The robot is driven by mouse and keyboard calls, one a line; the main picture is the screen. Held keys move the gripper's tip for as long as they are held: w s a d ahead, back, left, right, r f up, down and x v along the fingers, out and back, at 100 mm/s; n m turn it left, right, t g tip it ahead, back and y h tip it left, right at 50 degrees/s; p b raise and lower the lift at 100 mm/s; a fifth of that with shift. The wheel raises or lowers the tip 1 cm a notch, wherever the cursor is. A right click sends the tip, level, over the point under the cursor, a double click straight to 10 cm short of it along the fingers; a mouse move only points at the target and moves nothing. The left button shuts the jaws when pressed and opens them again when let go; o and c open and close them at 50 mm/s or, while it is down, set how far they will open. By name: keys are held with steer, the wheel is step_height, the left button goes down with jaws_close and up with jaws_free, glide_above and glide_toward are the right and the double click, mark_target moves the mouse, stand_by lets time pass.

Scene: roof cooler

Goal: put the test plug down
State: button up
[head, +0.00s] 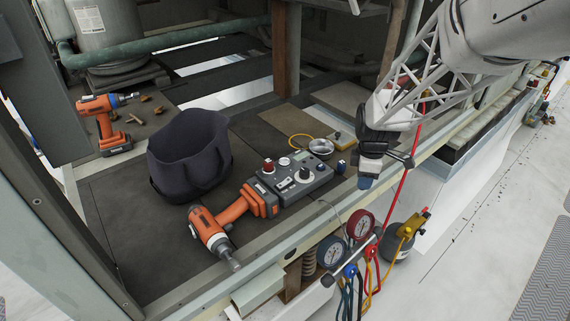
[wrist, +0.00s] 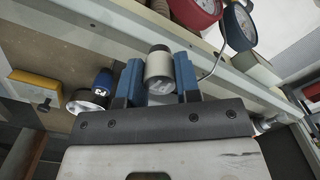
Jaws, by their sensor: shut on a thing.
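My gripper (head: 367,178) hangs over the front rail of the open unit, right of the grey test box (head: 300,178). In the wrist view, the gripper's two blue fingers (wrist: 159,72) are shut on a pale grey cylinder with a dark end, which I take as the test plug (wrist: 158,74). Its far end points away from the wrist. In the head view the plug is mostly hidden by the fingers. I cannot tell whether it touches anything below.
A small blue-capped piece (wrist: 103,82) and a metal cup (head: 321,147) lie near a yellow-topped block (wrist: 35,84). Gauges (head: 333,252) hang at the front rail.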

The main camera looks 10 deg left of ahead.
steer(key=s+a+r, duration=0.2)
steer(key=s+a, duration=0.1)
steer(key=a, duration=0.5)
steer(key=s+a+r+m, duration=0.1)
steer(key=s+a+r, duration=0.2)
steer(key=a, duration=0.6)
steer(key=shift+s+a+r, duration=0.15)
steer(key=shift+s+a, duration=0.1)
steer(key=shift+w, duration=0.1)
steer(key=w+a, duration=0.2)
steer(key=w, duration=0.3)
steer(key=w+a+f, duration=0.1)
steer(key=w, duration=0.4)
steer(key=w+a, duration=0.2)
steer(key=w, duration=0.2)
steer(key=shift+w+a+f, duration=0.25)
steer(key=shift+w+a, duration=0.1)
steer(key=shift+w, duration=0.05)
steer(key=shift+f, duration=0.1)
steer(key=shift+f, duration=1.65)
